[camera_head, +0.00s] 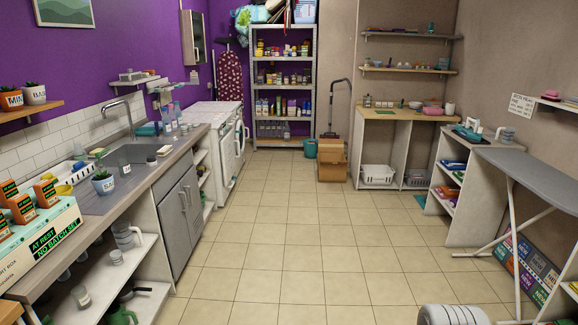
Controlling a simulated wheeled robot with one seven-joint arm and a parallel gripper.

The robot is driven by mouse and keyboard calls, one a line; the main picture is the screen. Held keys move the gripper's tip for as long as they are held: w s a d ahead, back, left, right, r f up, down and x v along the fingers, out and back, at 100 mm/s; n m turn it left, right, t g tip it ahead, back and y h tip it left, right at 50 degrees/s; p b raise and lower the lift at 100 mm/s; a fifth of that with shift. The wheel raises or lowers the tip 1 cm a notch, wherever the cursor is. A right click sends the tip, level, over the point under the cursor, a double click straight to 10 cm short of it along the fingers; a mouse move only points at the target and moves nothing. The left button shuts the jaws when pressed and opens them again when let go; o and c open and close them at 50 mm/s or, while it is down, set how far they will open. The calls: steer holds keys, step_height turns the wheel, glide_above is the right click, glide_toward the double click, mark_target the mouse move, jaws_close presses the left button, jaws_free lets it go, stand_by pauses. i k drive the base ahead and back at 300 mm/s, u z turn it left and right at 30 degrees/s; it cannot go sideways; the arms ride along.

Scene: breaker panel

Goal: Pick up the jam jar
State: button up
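I cannot pick out a jam jar for certain. Many small jars and bottles, too small to read, stand on the tall metal shelf rack (285,88) at the back. A few small containers stand on the left counter (133,183) near the sink (133,152), among them a little white one (125,168) beside a potted plant (104,183). More small pots and jars sit on the wooden-topped cabinet (403,115) at the back right.
The tiled floor (299,230) is clear down the middle. A cardboard box (332,171) and teal bin (310,148) stand at the back. An ironing board (535,178) with white legs juts in from the right. A display box (40,240) stands at the near left.

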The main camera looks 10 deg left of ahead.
mark_target(124, 165)
steer(key=u, duration=0.2)
steer(key=i, duration=2.1)
steer(key=u, duration=1.3)
steer(key=i, duration=1.25)
steer(key=u, duration=1.35)
steer(key=i, duration=0.75)
steer(key=u, duration=0.3)
